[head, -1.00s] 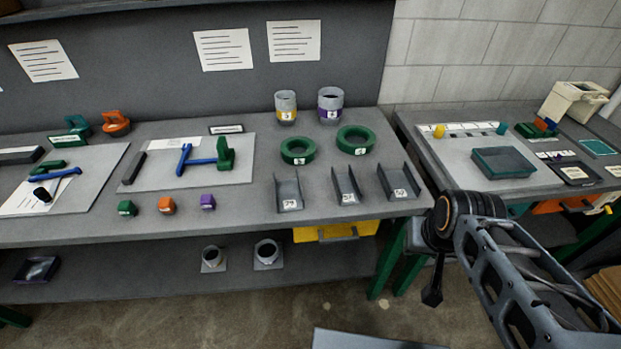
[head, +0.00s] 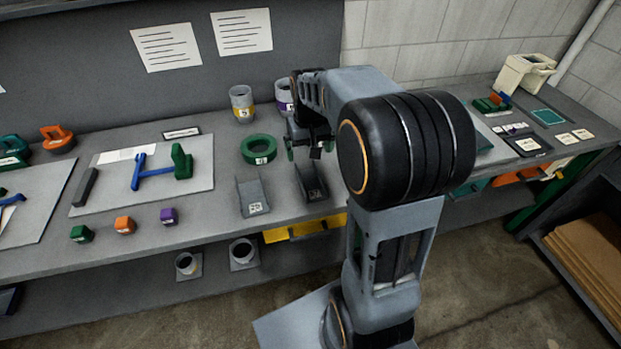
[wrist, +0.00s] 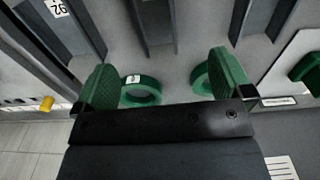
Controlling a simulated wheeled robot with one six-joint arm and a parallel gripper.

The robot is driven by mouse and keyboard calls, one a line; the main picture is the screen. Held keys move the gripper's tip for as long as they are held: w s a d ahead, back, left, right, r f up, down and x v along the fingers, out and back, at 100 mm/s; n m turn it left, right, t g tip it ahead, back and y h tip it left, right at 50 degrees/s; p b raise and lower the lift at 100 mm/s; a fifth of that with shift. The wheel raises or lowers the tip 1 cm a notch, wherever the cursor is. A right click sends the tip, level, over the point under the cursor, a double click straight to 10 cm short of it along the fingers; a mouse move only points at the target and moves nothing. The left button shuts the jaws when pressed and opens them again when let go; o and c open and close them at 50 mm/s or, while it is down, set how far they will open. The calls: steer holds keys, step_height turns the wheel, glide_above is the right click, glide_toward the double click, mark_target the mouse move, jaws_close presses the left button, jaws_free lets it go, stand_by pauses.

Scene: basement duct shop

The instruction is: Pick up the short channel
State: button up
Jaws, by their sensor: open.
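Grey U-shaped channels stand on the bench. In the head view the left channel (head: 252,197) and the narrower middle channel (head: 311,186) show; my arm hides the third. I cannot tell for sure which is the short one. My gripper (head: 310,150) is open and empty, above the bench at the back end of the middle channel. In the wrist view the green finger pads of my gripper (wrist: 165,78) are spread apart. The middle channel (wrist: 154,24) lies ahead between their lines, the numbered channel (wrist: 62,32) at left and another channel (wrist: 262,20) at right.
Green rings lie behind the channels, one at left (head: 258,149) in the head view; both show in the wrist view (wrist: 142,98). Round collars (head: 242,104) stand farther back. A grey board (head: 110,190) with blue and green parts lies left. Small coloured blocks (head: 125,225) line the front.

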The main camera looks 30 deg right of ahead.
steer(key=w+d+f, duration=0.1)
steer(key=f, duration=0.1)
glide_above(311, 184)
step_height(311, 184, down, 6)
steer(key=shift+s+a+f, duration=0.1)
steer(key=shift+f, duration=0.05)
steer(key=shift+f+p, duration=0.35)
steer(key=shift+f, duration=2.7)
steer(key=c, duration=1)
steer(key=shift+c, duration=0.3)
steer(key=shift+r, duration=0.1)
